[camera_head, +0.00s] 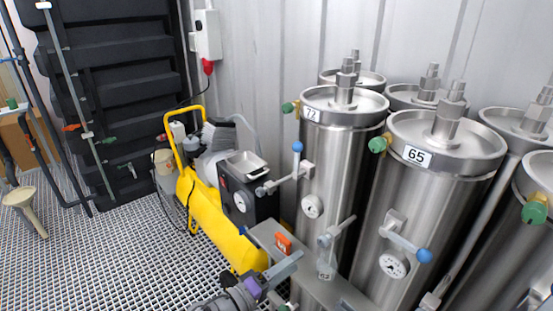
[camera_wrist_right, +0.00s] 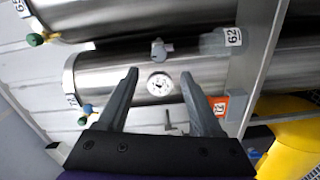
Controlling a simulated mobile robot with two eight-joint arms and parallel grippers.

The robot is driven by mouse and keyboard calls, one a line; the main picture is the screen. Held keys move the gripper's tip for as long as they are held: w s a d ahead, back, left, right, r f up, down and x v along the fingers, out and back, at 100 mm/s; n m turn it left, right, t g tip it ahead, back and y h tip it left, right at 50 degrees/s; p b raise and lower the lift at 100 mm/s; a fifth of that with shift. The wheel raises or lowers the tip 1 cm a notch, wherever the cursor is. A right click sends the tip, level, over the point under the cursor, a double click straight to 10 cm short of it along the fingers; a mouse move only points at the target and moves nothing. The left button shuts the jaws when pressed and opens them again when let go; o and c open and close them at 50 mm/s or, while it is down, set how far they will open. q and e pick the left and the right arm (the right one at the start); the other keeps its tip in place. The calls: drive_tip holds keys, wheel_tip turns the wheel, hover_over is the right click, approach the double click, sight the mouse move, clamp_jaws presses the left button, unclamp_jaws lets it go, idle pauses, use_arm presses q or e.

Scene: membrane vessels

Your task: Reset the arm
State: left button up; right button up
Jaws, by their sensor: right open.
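My right gripper (camera_head: 284,268) is low in the middle of the head view, beside the front of the vessel frame. In the right wrist view its two dark fingers (camera_wrist_right: 160,74) are spread apart with nothing between them. Beyond them lies a steel vessel (camera_wrist_right: 110,70) with a round gauge (camera_wrist_right: 160,84), seen sideways. I cannot tell how far the fingertips are from it. My left gripper is not in view.
Steel vessels labelled 72 (camera_head: 345,160) and 65 (camera_head: 420,200), with blue-knobbed valves, stand close together at right. A yellow compressor (camera_head: 215,225) stands left of my right gripper. The grated floor (camera_head: 120,260) is open at the left.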

drive_tip(key=s+d+f+g+y+p, duration=0.2)
drive_tip(key=s+d+g+y, duration=0.1)
drive_tip(key=d, duration=0.4)
drive_tip(key=s+d+f+g+y+p, duration=0.1)
drive_tip(key=s+d+g+y, duration=0.1)
drive_tip(key=s+d, duration=0.35)
drive_tip(key=s+f+m+y+p, duration=0.1)
drive_tip(key=s+m+y+p, duration=0.3)
drive_tip(key=s+y, duration=0.5)
drive_tip(key=shift+s+d+f+m+g, duration=0.3)
drive_tip(key=shift+s+m, duration=0.3)
drive_tip(key=shift+s, duration=0.25)
